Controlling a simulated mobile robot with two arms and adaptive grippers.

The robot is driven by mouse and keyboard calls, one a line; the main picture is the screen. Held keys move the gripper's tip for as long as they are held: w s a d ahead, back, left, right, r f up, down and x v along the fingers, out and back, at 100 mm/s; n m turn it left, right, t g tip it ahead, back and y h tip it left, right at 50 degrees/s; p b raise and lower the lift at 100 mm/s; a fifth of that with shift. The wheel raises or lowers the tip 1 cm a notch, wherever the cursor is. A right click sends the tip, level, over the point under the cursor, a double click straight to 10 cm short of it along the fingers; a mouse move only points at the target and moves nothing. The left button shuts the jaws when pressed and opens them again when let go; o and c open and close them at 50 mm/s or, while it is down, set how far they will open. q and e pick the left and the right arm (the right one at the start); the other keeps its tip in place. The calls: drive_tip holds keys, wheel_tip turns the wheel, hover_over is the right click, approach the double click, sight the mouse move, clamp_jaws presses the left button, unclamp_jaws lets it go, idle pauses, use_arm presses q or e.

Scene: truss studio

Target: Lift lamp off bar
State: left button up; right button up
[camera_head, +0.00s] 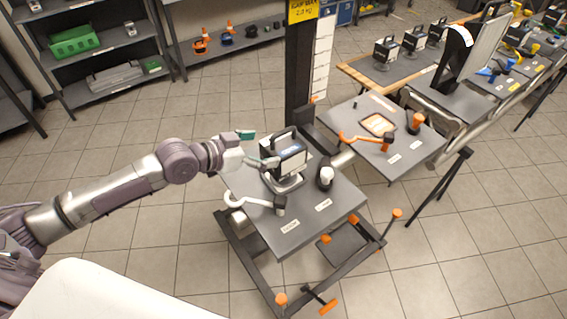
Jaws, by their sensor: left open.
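A black box-shaped lamp (291,160) with a top handle and a pale front stands upright on a light base on the near grey table (262,225). My left gripper (258,149) comes in from the left and is open at the lamp's left side. One teal fingertip is beyond the lamp's upper left and the other finger overlaps its left edge. I cannot tell whether it touches the lamp. My right gripper is not in view.
A white hook with a black end (279,205) and a black-and-white device (325,176) are near the lamp. The table's front carries labels. A second grey table (352,115) with orange tools stands behind right. Shelves (100,45) line the back left. Several similar lamps stand farther back.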

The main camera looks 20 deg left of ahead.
sight(283, 144)
use_arm(q)
drive_tip(key=shift+w+d+f, duration=0.2)
drive_tip(key=shift+w+d, duration=0.25)
drive_tip(key=shift+w, duration=0.05)
drive_tip(key=shift+w+d+p, duration=0.2)
drive_tip(key=shift+w+p, duration=0.05)
drive_tip(key=shift+p, duration=0.1)
drive_tip(key=p+x, duration=0.1)
drive_tip(key=x, duration=0.3)
drive_tip(key=shift+w+d+f+p, duration=0.15)
drive_tip(key=shift+w+p, duration=0.2)
drive_tip(key=shift+p, duration=0.05)
drive_tip(key=shift+s, duration=0.1)
drive_tip(key=c, duration=1.3)
drive_tip(key=shift+c, duration=1)
drive_tip(key=shift+r, duration=0.25)
